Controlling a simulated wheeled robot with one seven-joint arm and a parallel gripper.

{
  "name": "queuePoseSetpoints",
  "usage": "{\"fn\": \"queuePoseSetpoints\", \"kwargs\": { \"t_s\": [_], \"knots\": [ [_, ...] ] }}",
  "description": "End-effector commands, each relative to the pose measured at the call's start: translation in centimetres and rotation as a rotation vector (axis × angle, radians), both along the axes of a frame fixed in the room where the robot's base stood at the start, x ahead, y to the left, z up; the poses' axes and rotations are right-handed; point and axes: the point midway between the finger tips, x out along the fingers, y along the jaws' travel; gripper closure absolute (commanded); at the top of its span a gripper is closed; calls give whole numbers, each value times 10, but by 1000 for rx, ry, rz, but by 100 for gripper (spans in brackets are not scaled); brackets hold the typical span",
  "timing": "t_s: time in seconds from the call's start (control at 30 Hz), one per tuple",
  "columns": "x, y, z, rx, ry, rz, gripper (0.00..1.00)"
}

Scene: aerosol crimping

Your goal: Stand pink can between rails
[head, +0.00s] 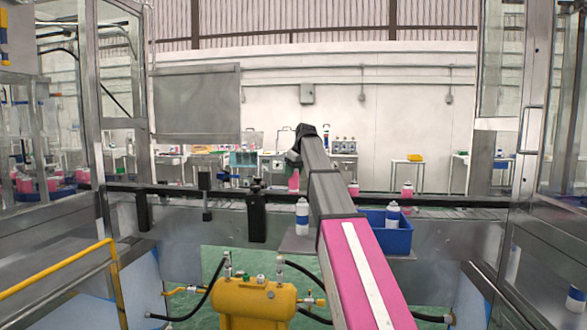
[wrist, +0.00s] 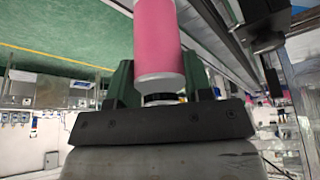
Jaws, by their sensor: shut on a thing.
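My gripper (wrist: 160,88) is shut on a pink can (wrist: 158,35), with one dark green finger on each side near the can's white end. In the head view the pink can (head: 294,181) shows just below the end of my arm and looks upright, in front of or above the dark conveyor line. The rails (head: 230,194) run left to right across the head view as a long dark band. In the wrist view a metal rail (wrist: 222,42) runs diagonally to the right of the can. I cannot tell whether the can touches the conveyor.
Other pink cans (head: 407,190) stand along the line to the right. A blue-and-white can (head: 302,214) stands on a grey plate (head: 291,243), beside a blue bin (head: 398,241) holding another can. A yellow tank (head: 255,300) with black hoses and a yellow handrail (head: 60,268) are in front.

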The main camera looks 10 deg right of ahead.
Motion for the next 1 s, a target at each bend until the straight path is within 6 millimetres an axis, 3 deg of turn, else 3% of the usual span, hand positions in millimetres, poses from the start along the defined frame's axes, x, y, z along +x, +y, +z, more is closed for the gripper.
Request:
{"fn": "queuePoseSetpoints", "kwargs": {
  "t_s": [0.6, 1.0],
  "knots": [
    [-1, 0, -41, 0, 0, 1, 89],
    [0, 0, -50, 0, 0, 1, 89]
  ]
}}
